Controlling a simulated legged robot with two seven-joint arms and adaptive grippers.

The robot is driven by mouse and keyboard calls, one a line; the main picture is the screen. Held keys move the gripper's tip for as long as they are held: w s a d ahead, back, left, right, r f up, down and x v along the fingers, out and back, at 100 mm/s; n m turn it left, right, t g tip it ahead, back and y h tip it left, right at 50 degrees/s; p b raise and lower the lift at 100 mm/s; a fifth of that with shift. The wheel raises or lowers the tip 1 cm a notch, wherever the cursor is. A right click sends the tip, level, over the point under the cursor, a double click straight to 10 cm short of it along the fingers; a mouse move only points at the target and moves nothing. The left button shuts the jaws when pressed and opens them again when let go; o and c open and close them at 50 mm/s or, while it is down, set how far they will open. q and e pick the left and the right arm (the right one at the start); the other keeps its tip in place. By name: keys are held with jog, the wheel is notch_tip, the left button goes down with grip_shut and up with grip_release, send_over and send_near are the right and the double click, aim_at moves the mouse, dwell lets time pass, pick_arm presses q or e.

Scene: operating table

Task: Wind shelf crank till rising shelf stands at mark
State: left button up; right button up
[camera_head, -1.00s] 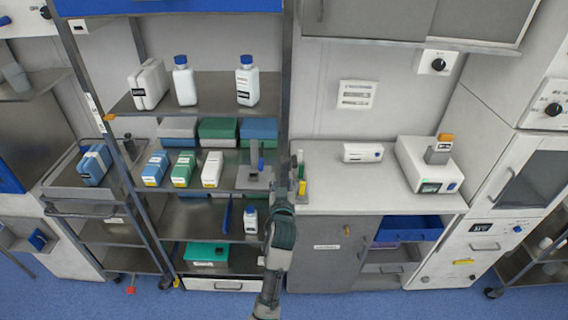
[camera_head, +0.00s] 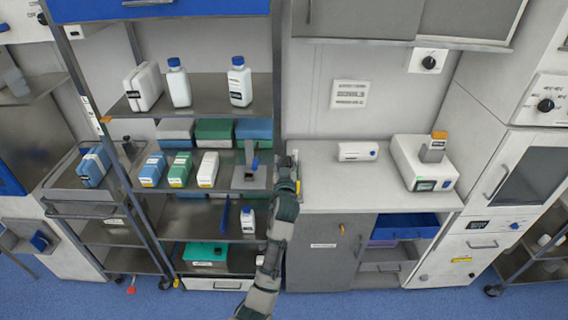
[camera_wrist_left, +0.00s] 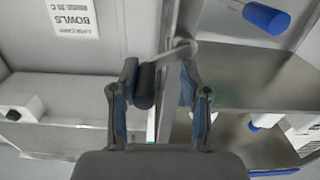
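The crank's black grip (camera_wrist_left: 146,86) and its pale metal arm (camera_wrist_left: 176,52) show in the left wrist view, at the rack's post. My left gripper (camera_wrist_left: 159,72) is open around the grip. The grip sits close to the left finger, with a clear gap to the right finger. In the head view my left gripper (camera_head: 289,163) is at the rack's right post and hides the crank. A rack shelf (camera_head: 225,178) carries several boxes, but I cannot tell surely which shelf rises. An orange tag (camera_head: 105,119) is on the left post; I cannot tell whether it is the mark. My right gripper is out of view.
White bottles (camera_head: 240,84) stand on the shelf above. A cart (camera_head: 92,188) stands left of the rack.

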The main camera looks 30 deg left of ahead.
pick_arm(q)
jog(key=shift+d, duration=1.05)
grip_shut()
jog(key=shift+s+d+r, duration=0.1)
jog(key=shift+s+r, duration=0.05)
jog(key=shift+a, duration=0.25)
jog(key=shift+s+a, duration=0.1)
jog(key=shift+a, duration=0.05)
jog(key=shift+m+p, duration=0.3)
jog(key=shift+m, duration=0.1)
jog(key=shift+d+f+m+p, duration=0.3)
jog(key=shift+m+p, duration=0.3)
jog(key=shift+m, duration=0.4)
jog(key=shift+a+f+m+p, duration=0.1)
jog(key=shift+f+m+p, duration=0.8)
jog(key=shift+m, duration=1.15)
jog(key=shift+a+f+m+p, duration=0.1)
jog(key=shift+f+m+p, duration=0.7)
jog(key=shift+m, duration=1.3)
jog(key=shift+a+f+m+p, duration=0.1)
jog(key=shift+f+m+p, duration=0.8)
jog(key=shift+m, duration=1.15)
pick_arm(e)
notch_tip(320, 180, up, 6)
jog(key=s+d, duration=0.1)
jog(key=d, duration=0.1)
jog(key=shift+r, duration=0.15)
